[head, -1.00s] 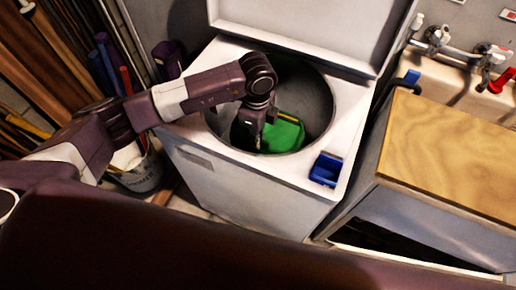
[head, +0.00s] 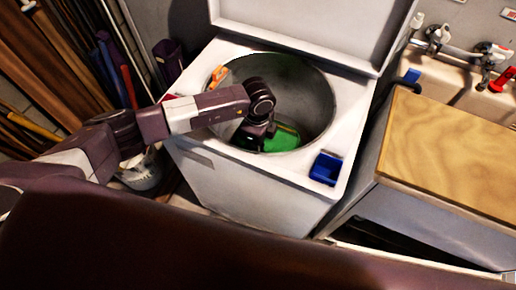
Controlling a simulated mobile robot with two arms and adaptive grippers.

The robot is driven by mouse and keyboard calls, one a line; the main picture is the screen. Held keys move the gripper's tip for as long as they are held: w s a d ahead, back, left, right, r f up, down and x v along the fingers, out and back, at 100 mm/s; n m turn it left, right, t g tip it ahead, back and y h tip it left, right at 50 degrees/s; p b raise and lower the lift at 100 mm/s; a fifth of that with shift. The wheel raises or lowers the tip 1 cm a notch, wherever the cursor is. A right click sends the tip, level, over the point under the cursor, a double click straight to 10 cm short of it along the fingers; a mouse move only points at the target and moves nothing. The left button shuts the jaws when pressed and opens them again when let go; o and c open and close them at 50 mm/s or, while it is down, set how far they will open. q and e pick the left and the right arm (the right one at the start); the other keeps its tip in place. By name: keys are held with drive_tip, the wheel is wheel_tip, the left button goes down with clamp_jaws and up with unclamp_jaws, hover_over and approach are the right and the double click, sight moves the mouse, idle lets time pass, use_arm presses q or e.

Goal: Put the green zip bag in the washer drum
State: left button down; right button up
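The green zip bag (head: 284,138) shows low inside the washer drum (head: 305,90), near its front wall. The washer (head: 235,185) is a white top-loader with its lid (head: 300,25) raised. My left arm reaches in from the left over the rim, and my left gripper (head: 256,143) points down inside the drum at the bag's left side. Its fingertips are dark and partly hidden by the rim and the wrist, so I cannot tell whether they grip the bag. My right gripper is not in view.
A blue open box (head: 326,169) sits on the washer's front right corner. An orange item (head: 218,75) lies on the left rim. A wood-topped cabinet (head: 455,140) and a sink with taps (head: 440,38) stand to the right. A bucket (head: 140,172) is at left.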

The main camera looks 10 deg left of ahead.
use_arm(q)
drive_tip(key=shift+f, duration=0.4)
drive_tip(key=c, duration=2.1)
unclamp_jaws()
drive_tip(key=shift+r, duration=0.2)
wheel_tip(320, 180, up, 13)
drive_tip(key=shift+f, duration=0.1)
